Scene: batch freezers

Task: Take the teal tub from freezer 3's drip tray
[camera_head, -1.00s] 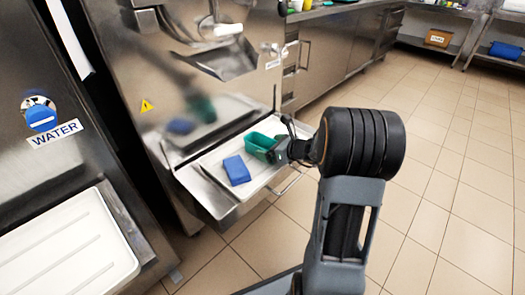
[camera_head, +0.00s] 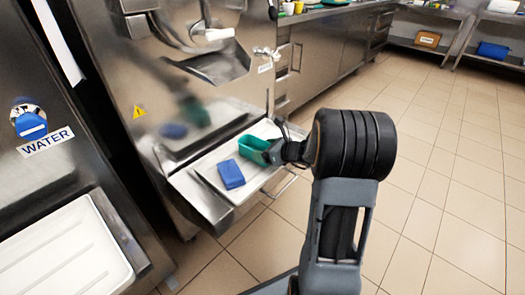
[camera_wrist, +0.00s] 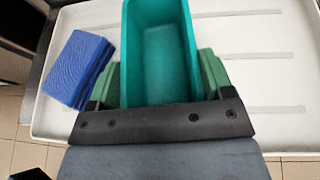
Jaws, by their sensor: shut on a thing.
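The teal tub (camera_head: 253,148) is an open rectangular container at the drip tray of the freezer in front of me. My gripper (camera_head: 272,152) is shut on its near end. In the wrist view, the tub (camera_wrist: 160,50) is empty and sits between the green finger pads of my gripper (camera_wrist: 160,90), one on each side. The white drip tray (camera_head: 268,131) lies under the tub. I cannot tell whether the tub touches the tray or is just above it.
A blue sponge-like block (camera_head: 231,175) lies on the tray left of the tub; it also shows in the wrist view (camera_wrist: 77,68). The freezer's spout and chute (camera_head: 215,62) hang above. A WATER-labelled unit (camera_head: 50,140) stands at left. Open tiled floor (camera_head: 440,190) lies at right.

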